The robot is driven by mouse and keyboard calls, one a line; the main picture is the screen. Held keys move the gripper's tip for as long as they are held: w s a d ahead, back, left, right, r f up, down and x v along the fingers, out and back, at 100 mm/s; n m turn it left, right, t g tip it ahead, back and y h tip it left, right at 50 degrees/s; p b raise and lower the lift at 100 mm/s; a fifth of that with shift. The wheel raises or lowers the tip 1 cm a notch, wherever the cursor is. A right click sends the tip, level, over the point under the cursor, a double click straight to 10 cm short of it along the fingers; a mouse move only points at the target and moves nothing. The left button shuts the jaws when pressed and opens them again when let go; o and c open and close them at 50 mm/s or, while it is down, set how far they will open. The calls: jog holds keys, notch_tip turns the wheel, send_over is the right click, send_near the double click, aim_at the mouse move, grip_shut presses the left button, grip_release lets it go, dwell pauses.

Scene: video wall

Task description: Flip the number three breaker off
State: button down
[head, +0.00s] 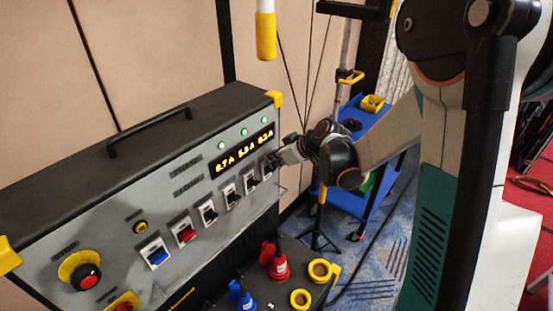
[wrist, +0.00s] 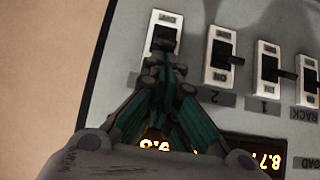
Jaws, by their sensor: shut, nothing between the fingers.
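A row of rocker breakers runs along the grey front of a control box. The end breaker (wrist: 165,28), at the far left in the wrist view, is a white plate with a dark lever, partly covered by my gripper (wrist: 164,62). Its label is hidden; it stands beside the breaker labelled 2 (wrist: 223,48). The breaker labelled 1 (wrist: 269,66) follows. In the head view my gripper (head: 269,160) is at the right end of the row, in front of the end breaker (head: 267,173). My fingers are shut and empty, at or very near its lever; contact cannot be told.
The control box (head: 185,175) also has a blue switch (head: 157,255), a red switch (head: 184,233) and a red stop button (head: 86,279). Amber readouts (head: 243,150) sit above the breakers. A blue cart (head: 362,185) stands behind my arm. Plugs (head: 277,265) lie below.

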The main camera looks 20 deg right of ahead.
aim_at(275, 169)
dwell(0.3)
jog(key=shift+s+d+f+b, duration=0.1)
jog(key=shift+s+f+b, duration=0.05)
jog(key=shift+b, duration=0.5)
jog(key=shift+s+d+f+t+y+b, duration=0.25)
jog(key=shift+t+y+b, duration=0.35)
jog(key=shift+b, duration=0.55)
jog(key=t+b, duration=0.1)
jog(key=b, duration=0.1)
jog(key=f+b, duration=0.1)
jog(key=b, duration=0.1)
jog(key=shift+s+d+f+t+y, duration=0.2)
jog(key=shift+s+t+y, duration=0.2)
jog(key=t+b, duration=0.1)
jog(key=b, duration=0.1)
jog(key=f+t+y+b, duration=0.1)
jog(key=b, duration=0.1)
jog(key=shift+s+d+f+b, duration=0.15)
jog(key=shift+s+d+b, duration=0.15)
jog(key=shift+s, duration=0.05)
jog(key=shift+r, duration=0.25)
